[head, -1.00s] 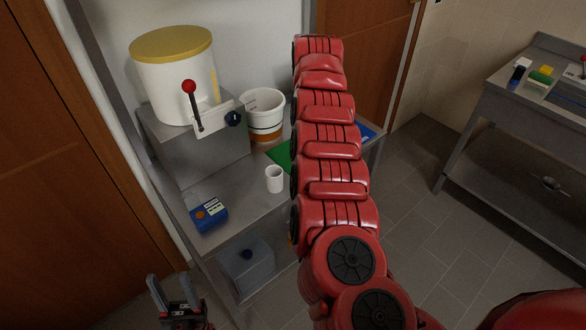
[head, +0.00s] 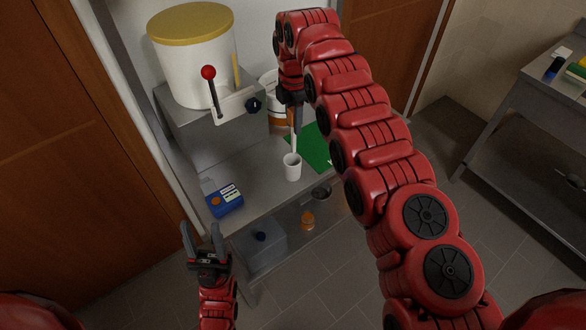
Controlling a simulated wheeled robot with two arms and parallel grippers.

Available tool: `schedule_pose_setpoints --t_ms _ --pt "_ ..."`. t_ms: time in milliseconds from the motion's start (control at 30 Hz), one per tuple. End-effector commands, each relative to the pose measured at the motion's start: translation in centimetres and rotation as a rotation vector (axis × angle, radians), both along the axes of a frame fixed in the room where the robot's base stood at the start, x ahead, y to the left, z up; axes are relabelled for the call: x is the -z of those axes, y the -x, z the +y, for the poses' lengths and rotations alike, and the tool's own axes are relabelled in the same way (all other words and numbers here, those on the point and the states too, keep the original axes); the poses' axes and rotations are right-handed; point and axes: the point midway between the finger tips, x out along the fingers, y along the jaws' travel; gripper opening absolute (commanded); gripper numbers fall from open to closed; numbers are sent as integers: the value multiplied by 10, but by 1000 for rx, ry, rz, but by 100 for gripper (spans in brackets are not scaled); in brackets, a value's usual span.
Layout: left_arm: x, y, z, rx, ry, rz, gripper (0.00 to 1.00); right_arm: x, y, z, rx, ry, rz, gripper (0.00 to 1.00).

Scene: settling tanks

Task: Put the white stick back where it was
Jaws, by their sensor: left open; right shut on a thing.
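The white stick (head: 294,143) hangs roughly upright from my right gripper (head: 292,108), which is shut on it. The gripper is partly hidden by my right arm. The stick's lower end meets the rim of a small white cup (head: 292,171) on the metal table; I cannot tell whether it is inside the cup or just above or behind it. My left gripper (head: 203,240) is open and empty, low in front of the table's left end.
A blue meter (head: 224,201) lies left of the cup. A green mat (head: 314,150) lies to its right. Behind stand a white bucket (head: 268,85) and a large yellow-lidded tank (head: 195,60) with a red-knobbed lever (head: 211,88). An orange-capped bottle (head: 307,221) stands on the lower shelf.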

Motion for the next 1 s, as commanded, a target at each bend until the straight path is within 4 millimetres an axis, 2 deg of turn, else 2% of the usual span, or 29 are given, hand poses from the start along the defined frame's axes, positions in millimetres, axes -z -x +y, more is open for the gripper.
schedule_pose_setpoints --t_ms 100,267,400,600,700,800,1000 --pt "-3 0 0 0 0 0 50 4 2 3 -62 1 4 0" --pt "-11 0 0 0 0 0 50 21 3 3 -71 2 7 0" --pt "-25 0 0 0 0 0 50 44 4 4 -70 1 10 0" --pt "-33 0 0 0 0 0 50 75 5 4 -71 4 12 0" --pt "-22 0 0 0 0 0 50 95 3 5 -70 3 5 0" --pt "-20 0 0 0 0 0 50 102 3 4 -69 3 6 0" --pt "-21 0 0 0 0 0 50 102 3 4 -69 2 4 0"
